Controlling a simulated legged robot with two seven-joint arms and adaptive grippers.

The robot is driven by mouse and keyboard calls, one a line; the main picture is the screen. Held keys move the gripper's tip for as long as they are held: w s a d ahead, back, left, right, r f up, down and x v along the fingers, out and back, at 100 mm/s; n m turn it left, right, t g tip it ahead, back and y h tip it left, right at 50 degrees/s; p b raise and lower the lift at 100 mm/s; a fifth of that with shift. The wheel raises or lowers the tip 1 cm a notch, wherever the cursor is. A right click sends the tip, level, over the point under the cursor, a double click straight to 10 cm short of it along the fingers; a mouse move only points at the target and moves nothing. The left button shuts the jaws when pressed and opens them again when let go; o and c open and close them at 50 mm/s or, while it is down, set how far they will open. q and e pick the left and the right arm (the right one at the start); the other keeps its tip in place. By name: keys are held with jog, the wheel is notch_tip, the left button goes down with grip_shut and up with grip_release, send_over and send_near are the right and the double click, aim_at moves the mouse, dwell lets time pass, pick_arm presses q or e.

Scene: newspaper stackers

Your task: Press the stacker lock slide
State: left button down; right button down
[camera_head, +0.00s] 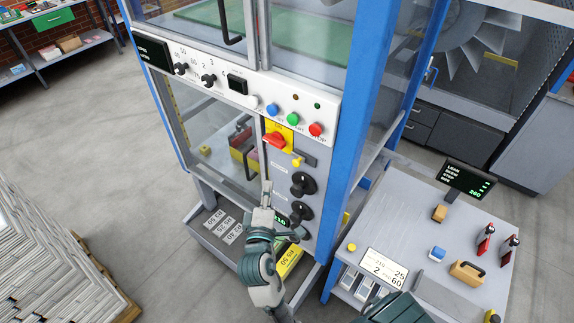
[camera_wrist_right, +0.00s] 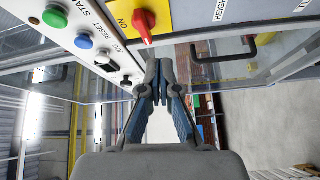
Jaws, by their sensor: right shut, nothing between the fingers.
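The stacker (camera_head: 359,120) is a blue-framed machine with a white and grey control panel. A small yellow tab (camera_head: 297,162) sits at a dark slot beside the red switch; it looks like the lock slide, but I cannot read a label on it. My right gripper (camera_head: 267,187) is shut and empty, pointing up the panel, below and left of the yellow tab and apart from it. In the right wrist view the shut fingertips (camera_wrist_right: 160,64) are just below the red rotary switch (camera_wrist_right: 143,24) on its yellow plate. The yellow tab does not show there. My left gripper is out of view.
Blue, green and red buttons (camera_head: 316,129) line the panel above. Black knobs (camera_head: 301,184) sit right of my gripper. A black door handle (camera_head: 243,163) stands out at its left. A grey table (camera_head: 408,215) with small parts is at right; stacked newspapers (camera_head: 40,265) are at lower left.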

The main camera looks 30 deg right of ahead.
aim_at(295, 159)
jog(key=shift+s+d+r, duration=0.15)
jog(key=shift+s+r, duration=0.1)
jog(key=shift+r, duration=0.1)
jog(key=shift+w, duration=0.1)
jog(key=p+x, duration=0.3)
jog(key=x, duration=0.7)
jog(key=s+d, duration=0.2)
jog(key=s, duration=0.1)
jog(key=shift+s+d+f, duration=0.2)
jog(key=shift+s, duration=0.15)
jog(key=shift+w, duration=0.1)
